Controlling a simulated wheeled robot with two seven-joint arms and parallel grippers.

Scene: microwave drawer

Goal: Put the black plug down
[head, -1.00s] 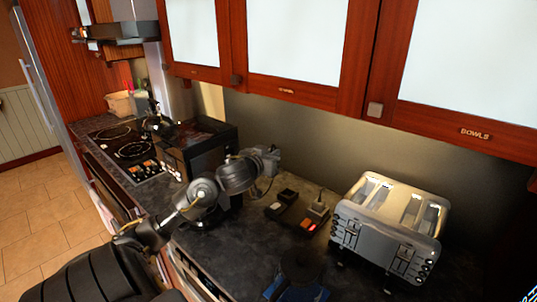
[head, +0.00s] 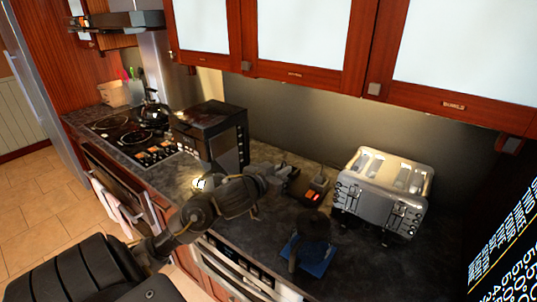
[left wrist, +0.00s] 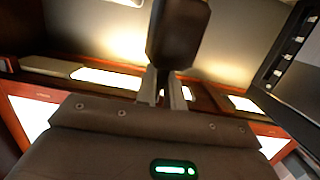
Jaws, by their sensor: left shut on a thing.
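My left gripper (head: 284,171) reaches in from the left over the counter, at the left end of a dark power strip (head: 306,188) with a red-lit switch. In the left wrist view its fingers (left wrist: 166,92) are shut on the black plug (left wrist: 178,32), a dark block standing out beyond the fingertips. In the head view the plug is too small and too covered by the gripper to make out clearly. My right gripper is not in view.
A silver toaster (head: 384,190) stands right of the strip, with a grey plug (head: 319,181) between them on the strip. A black microwave (head: 212,135) stands to the left. A blue base (head: 308,258) with a dark top sits in front. Cabinets (head: 300,50) hang above.

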